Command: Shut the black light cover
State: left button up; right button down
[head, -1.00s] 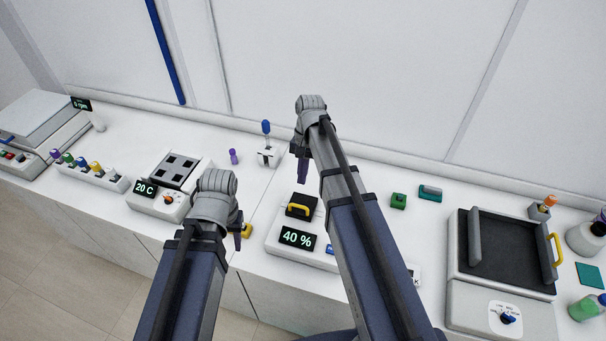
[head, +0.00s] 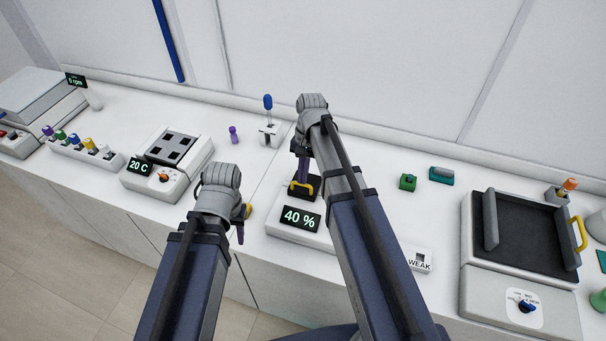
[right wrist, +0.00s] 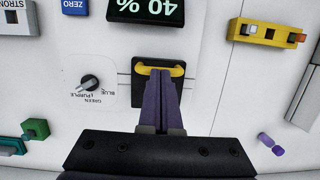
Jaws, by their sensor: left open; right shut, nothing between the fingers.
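The black light cover (head: 300,193) with its yellow handle (head: 312,184) is on the white device showing 40 % (head: 301,218). In the right wrist view the cover (right wrist: 142,92) looks like a dark rectangle with the handle (right wrist: 149,68) across its edge near the display; its exact tilt is unclear. My right gripper (head: 298,182) is shut and empty, pointing down over the cover; its fingertips (right wrist: 163,74) are right at the handle, and contact cannot be told. The fingers hide part of the cover. My left gripper (head: 239,232) is open and empty, left of the device.
A yellow block (head: 248,211) is just behind the left gripper. A 20 C heating block (head: 172,150) stands further left, with a blue-topped joystick (head: 268,118) behind. A green block (head: 408,182) and a large black-topped machine (head: 520,245) are on the right.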

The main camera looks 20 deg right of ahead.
jog(key=shift+f, duration=0.1)
jog(key=shift+s+f+b, duration=0.25)
jog(key=shift+f+b, duration=0.1)
jog(key=shift+b, duration=0.05)
jog(key=shift+s+a+f+t, duration=0.15)
jog(key=shift+s+a+t, duration=0.05)
jog(key=shift+s+t, duration=0.15)
jog(key=shift+s+h, duration=0.15)
jog(key=shift+h, duration=0.15)
jog(key=shift+b, duration=0.3)
jog(key=shift+s+a, duration=0.1)
jog(key=shift+s, duration=0.05)
jog(key=shift+w+r+p, duration=0.4)
jog(key=shift+r+p, duration=0.25)
jog(key=shift+p, duration=0.25)
notch_tip(320, 180, up, 13)
jog(key=w+d+p, duration=0.2)
jog(key=p, duration=1.1)
jog(key=shift+w+d+r, duration=0.15)
jog(key=shift+w, duration=0.1)
